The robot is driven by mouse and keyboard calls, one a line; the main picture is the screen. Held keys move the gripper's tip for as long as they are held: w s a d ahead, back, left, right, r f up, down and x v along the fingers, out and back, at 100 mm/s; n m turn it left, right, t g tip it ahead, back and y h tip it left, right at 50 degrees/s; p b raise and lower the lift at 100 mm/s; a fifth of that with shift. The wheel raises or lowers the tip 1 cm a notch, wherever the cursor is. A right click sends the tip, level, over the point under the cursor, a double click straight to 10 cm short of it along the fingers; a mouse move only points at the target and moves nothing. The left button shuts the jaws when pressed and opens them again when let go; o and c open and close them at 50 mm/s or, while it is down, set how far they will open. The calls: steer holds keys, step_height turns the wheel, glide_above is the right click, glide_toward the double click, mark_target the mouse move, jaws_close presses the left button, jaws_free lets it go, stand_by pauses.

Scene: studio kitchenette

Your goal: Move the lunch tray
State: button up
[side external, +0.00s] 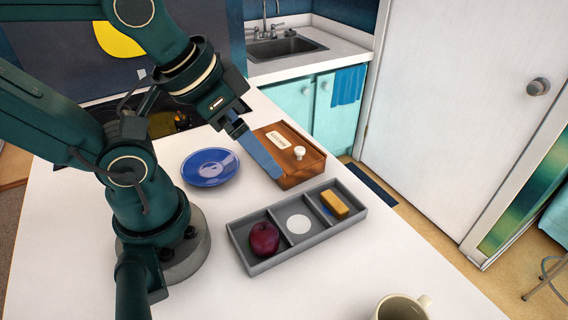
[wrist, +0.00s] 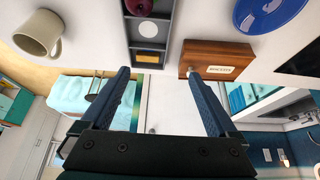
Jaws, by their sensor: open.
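The lunch tray (side external: 310,243) is a grey three-compartment tray lying flat on the white counter. Its left compartment holds a dark red plum-like fruit (side external: 263,239), its middle one a white disc (side external: 299,224), and its right one a yellow-brown block (side external: 334,204). The tray also shows at the top of the wrist view (wrist: 150,45), partly cut off by the frame edge. My gripper (side external: 276,170) is open and empty, with its blue fingers in front of the wooden box in the side view. In the wrist view the fingers (wrist: 158,74) sit apart from the tray.
A wooden box (side external: 290,155) with a white knob and a label stands behind the tray. A blue plate (side external: 210,167) lies left of the box. A cream mug (side external: 402,308) stands near the front edge. Bare counter lies between mug and tray.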

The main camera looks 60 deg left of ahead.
steer(key=c, duration=0.9)
steer(key=shift+m, duration=0.7)
steer(key=c, duration=0.5)
steer(key=shift+w+r+m, duration=0.15)
steer(key=shift+r+m, duration=0.15)
steer(key=shift+m, duration=0.6)
jaws_close()
steer(key=m+g, duration=0.6)
steer(key=m, duration=0.9)
glide_above(294, 221)
step_height(294, 221, down, 6)
step_height(294, 221, down, 10)
steer(key=shift+f, duration=0.1)
steer(key=shift+w+d+r, duration=0.1)
steer(key=shift+d+r, duration=0.05)
steer(key=shift+d, duration=0.5)
steer(key=shift+w+d+r, duration=0.1)
steer(key=shift+d, duration=1.25)
